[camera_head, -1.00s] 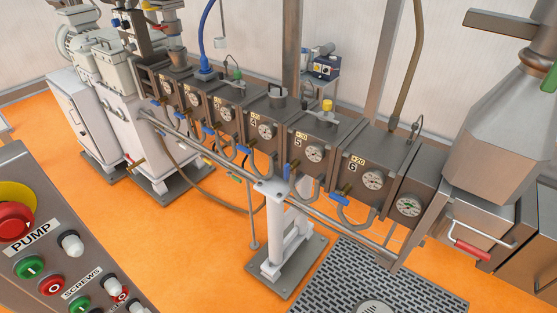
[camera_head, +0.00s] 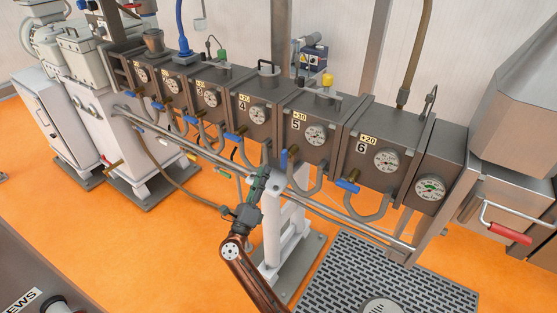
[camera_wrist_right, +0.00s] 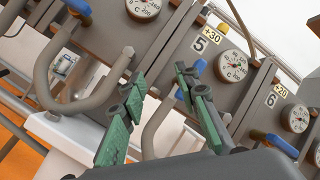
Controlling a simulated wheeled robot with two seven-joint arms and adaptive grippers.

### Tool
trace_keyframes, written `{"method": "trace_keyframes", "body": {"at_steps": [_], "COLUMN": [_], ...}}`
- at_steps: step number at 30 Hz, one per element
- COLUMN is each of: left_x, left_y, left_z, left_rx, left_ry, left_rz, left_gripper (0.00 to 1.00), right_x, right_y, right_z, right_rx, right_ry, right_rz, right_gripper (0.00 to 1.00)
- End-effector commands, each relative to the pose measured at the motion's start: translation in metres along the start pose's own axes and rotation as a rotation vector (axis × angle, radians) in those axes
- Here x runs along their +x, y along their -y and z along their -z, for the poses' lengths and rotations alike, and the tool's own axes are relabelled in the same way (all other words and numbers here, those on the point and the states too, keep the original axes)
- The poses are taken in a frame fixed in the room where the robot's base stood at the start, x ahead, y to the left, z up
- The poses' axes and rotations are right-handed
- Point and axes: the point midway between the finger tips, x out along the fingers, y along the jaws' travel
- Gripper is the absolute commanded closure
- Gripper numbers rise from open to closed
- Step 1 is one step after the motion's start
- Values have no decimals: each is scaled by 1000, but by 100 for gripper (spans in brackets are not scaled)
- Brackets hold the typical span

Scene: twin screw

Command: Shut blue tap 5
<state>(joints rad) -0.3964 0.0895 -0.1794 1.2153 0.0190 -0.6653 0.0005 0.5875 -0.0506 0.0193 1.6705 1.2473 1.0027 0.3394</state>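Blue tap 5 (camera_head: 284,159) is under the panel of box 5, its handle upright, unlike the more level handles beside it. My right gripper (camera_head: 264,172) is just below and left of it, in front of the long pipe. In the right wrist view the gripper (camera_wrist_right: 160,78) is open, its green-padded fingers apart with nothing held between them. There the blue handle of tap 5 (camera_wrist_right: 193,68) shows partly hidden behind the right finger. I cannot tell whether they touch. My left gripper is not in view.
Blue tap 6 (camera_head: 347,186) is to the right and blue tap 4 (camera_head: 235,138) to the left. A long pipe (camera_head: 345,221) runs below the taps. A white support post (camera_head: 285,235) stands behind my right arm. A floor grate (camera_head: 385,285) lies right of it.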

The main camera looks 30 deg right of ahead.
Motion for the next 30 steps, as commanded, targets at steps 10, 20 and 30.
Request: {"method": "trace_keyframes", "body": {"at_steps": [10,20,30], "left_x": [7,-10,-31], "left_y": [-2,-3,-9], "left_z": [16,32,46], "left_rx": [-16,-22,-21], "left_ry": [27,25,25], "left_rz": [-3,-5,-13], "left_gripper": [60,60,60], "right_x": [14,46,79], "right_y": [75,69,60], "right_z": [-9,5,19], "right_rx": [816,857,856], "right_ry": [-505,-529,-527], "right_rz": [-48,-57,-60], "right_gripper": [71,71,71]}}
